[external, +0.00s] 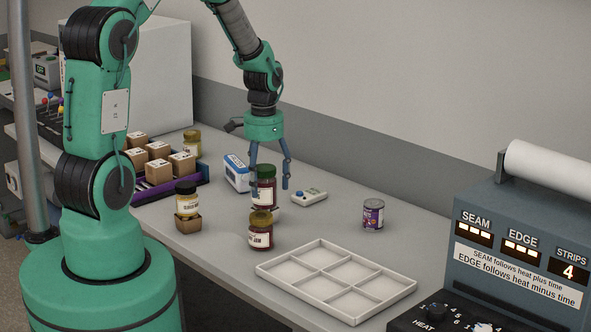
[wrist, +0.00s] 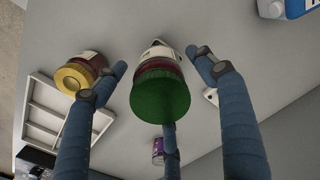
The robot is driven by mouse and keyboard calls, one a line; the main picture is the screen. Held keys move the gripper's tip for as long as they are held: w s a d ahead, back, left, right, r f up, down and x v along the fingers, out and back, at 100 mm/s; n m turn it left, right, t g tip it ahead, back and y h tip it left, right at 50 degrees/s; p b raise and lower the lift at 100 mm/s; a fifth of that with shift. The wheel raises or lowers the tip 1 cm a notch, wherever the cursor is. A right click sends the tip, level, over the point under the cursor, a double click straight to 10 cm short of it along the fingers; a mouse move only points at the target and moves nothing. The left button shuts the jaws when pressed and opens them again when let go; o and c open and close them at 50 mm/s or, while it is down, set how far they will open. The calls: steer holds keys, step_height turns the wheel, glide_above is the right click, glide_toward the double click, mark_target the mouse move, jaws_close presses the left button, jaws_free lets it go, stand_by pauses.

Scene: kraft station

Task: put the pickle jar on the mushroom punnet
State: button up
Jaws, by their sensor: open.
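A jar with a green lid and dark red contents (external: 266,188), which I take for the pickle jar, stands upright on the table. Its lid (wrist: 160,95) shows large in the wrist view. My gripper (external: 269,180) points down over this jar, its fingers spread around it; the wrist view shows gaps between fingers and jar. A small brown punnet (external: 188,226) stands to the left, near the table's front edge, and seems to be the mushroom punnet. The label writing is too small to read surely.
A gold-lidded jam jar (external: 261,238) stands close in front of the green-lidded jar. A blue-and-white container (external: 237,173), a small white device (external: 309,196), a purple can (external: 373,216) and an empty divided white tray (external: 276,270) surround it. Boxes (external: 158,171) stand at left.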

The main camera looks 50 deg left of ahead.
step_height(320, 180, up, 12)
steer(key=shift+f+p, duration=0.2)
steer(key=shift+p, duration=0.25)
stand_by(0.6)
steer(key=shift+s+d+r, duration=0.1)
steer(key=shift+d+r, duration=0.1)
steer(key=shift+r, duration=0.3)
steer(key=s+d+r+t, duration=0.1)
steer(key=s+d+r, duration=0.45)
steer(key=r, duration=0.35)
steer(key=s+d+r+t, duration=0.2)
steer(key=s+d+r, duration=0.35)
steer(key=r, duration=0.35)
steer(key=s+d+r+n+t, duration=0.1)
steer(key=s+d+r, duration=0.1)
steer(key=s, duration=0.6)
steer(key=s+d+r+t, duration=0.1)
steer(key=s+d+r, duration=0.2)
steer(key=s, duration=0.6)
steer(key=shift+d+r+n+t, duration=0.3)
steer(key=shift+r+n, duration=0.1)
steer(key=shift+r, duration=0.2)
